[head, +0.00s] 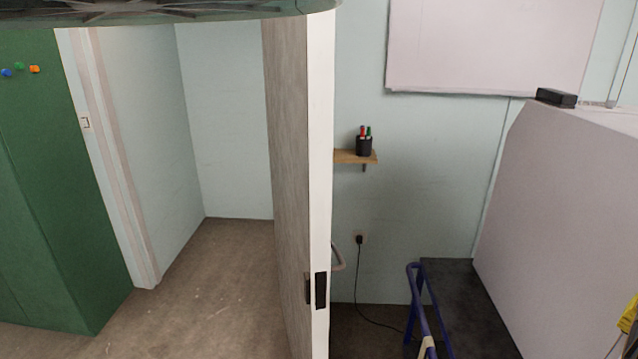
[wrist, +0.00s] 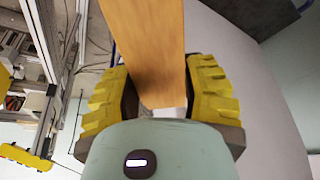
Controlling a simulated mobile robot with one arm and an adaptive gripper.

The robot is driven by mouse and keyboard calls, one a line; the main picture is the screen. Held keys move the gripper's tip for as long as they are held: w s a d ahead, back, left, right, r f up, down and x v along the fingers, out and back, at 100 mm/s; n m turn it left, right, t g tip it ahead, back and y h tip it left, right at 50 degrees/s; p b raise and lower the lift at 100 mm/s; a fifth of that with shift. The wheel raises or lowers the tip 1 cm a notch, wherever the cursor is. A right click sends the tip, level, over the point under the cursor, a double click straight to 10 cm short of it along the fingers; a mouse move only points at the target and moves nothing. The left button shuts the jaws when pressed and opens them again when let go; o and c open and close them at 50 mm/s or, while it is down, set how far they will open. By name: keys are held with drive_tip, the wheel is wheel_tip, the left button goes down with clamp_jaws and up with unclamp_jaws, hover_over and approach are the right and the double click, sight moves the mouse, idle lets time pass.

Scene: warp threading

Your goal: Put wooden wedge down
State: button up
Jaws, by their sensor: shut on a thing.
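In the wrist view, my gripper (wrist: 158,100) has yellow ridged fingers on both sides of the wooden wedge (wrist: 150,45). The wedge is a smooth orange-brown piece of wood. It runs from between the fingers up out of the top of the picture, so its far end is hidden. The fingers are shut on it. In the head view, only a small yellow part shows at the right edge, and the wedge cannot be made out there.
An open door (head: 320,180) stands upright in mid-view. A green cabinet (head: 40,180) is at left. A dark low surface (head: 465,300) with a blue tubular frame (head: 420,300) lies at lower right beside a large pale panel (head: 570,200). A small shelf (head: 350,157) holds a pen cup (head: 364,147).

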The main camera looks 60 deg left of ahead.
wheel_tip(320, 180, up, 34)
drive_tip(key=p, duration=3.1)
drive_tip(key=shift+f+p, duration=0.25)
drive_tip(key=shift+p, duration=0.1)
drive_tip(key=shift+f, duration=0.1)
